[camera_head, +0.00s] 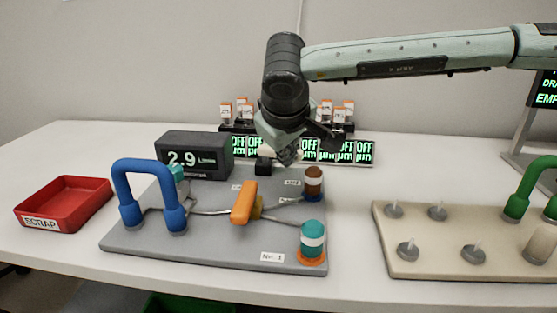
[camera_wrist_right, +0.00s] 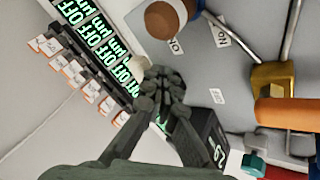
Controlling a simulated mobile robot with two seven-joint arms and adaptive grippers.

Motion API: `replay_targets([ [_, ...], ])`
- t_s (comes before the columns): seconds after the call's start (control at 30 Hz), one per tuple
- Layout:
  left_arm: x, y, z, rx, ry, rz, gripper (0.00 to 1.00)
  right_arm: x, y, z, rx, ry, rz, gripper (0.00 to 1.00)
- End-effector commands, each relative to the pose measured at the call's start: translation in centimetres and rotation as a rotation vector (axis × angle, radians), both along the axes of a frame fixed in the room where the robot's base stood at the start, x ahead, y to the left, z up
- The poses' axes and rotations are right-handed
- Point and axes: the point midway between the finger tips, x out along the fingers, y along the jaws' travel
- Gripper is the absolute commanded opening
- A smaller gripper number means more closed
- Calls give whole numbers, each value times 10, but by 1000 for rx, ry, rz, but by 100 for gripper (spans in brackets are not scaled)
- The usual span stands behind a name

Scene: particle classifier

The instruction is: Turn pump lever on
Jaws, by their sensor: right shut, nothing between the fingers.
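An orange lever handle (camera_head: 244,202) sits on a brass valve body (camera_head: 257,207) in the middle of the grey board (camera_head: 150,243). The handle also shows at the right edge of the wrist view (camera_wrist_right: 290,113). I cannot tell from a label whether it is the pump lever. My right gripper (camera_head: 288,156) is shut and empty, pointing down above the board's back edge, behind and apart from the orange handle. Its closed fingers show in the wrist view (camera_wrist_right: 162,82). My left gripper is not in view.
A black display (camera_head: 194,155) reading 2.9 stands behind the board. A blue arch handle (camera_head: 148,180), brown-topped vial (camera_head: 314,182) and teal-topped vial (camera_head: 313,238) are on it. Green OFF displays (camera_head: 345,151) stand behind. A red scrap tray (camera_head: 64,203) is left, a beige board (camera_head: 440,262) right.

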Motion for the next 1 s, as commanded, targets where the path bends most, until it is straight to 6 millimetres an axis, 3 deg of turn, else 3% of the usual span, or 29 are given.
replay_targets([
  [0.4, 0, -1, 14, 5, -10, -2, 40, 12, -12, 0, 1, 0, -1, 0],
  [1.0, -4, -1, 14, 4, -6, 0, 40, 16, -15, 1, 0, -6, -6, 0],
])
